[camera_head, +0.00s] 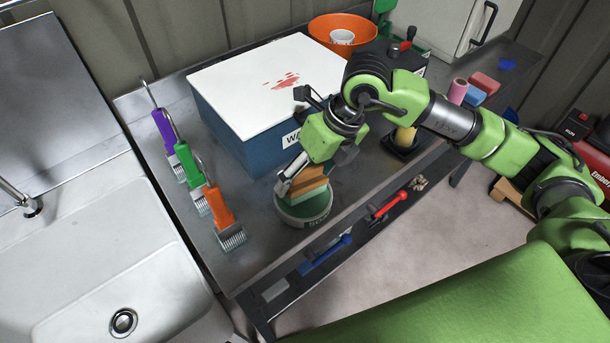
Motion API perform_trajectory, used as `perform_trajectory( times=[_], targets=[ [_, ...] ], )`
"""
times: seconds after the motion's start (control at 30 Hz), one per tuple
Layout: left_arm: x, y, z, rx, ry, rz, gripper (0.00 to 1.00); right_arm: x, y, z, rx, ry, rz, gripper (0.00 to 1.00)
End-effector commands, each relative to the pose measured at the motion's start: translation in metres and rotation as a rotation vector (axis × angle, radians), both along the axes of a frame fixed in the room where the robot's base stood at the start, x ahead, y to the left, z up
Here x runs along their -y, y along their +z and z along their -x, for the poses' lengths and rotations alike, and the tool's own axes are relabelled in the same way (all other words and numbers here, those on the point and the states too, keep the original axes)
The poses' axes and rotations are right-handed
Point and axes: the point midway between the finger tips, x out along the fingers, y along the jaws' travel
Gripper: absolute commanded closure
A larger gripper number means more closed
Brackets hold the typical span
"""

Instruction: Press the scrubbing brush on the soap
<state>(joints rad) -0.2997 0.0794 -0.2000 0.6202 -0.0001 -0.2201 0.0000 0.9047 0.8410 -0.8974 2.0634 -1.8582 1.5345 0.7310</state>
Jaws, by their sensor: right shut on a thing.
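My right gripper (313,172) reaches in from the right and is shut on a scrubbing brush (306,188). The brush has an orange-brown block and pale green bristles facing down. The bristles are over the open top of a round tin of soap (303,218), a grey-green tub with a label on its front. They look to be at the soap's surface, but I cannot tell how firmly they press. The brush and gripper hide part of the soap's top. My left gripper is not in view.
The tin stands on a grey metal bench (262,248) near its front edge. A blue box with a white lid (255,85) stands behind. Purple, green and orange (217,207) handled brushes line the left. An orange bowl (340,25) is at the back. A sink (123,321) adjoins left.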

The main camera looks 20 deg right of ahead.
Motion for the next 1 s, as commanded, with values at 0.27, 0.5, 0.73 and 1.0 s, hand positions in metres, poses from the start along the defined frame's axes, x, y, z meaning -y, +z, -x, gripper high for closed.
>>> perform_trajectory(
  times=[0.27,0.5,0.73,1.0],
  targets=[
    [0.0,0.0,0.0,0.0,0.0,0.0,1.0,0.0,-0.002,0.001,-0.006,0.001,0.002,0.48],
    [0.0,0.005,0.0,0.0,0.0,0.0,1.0,0.0,0.007,0.001,-0.005,0.001,0.002,0.48],
    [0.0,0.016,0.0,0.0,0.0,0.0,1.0,0.0,0.027,0.001,-0.002,0.002,0.0,0.48],
    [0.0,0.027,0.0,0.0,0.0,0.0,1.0,0.0,0.049,0.0,-0.001,0.001,0.0,0.48]
  ],
)
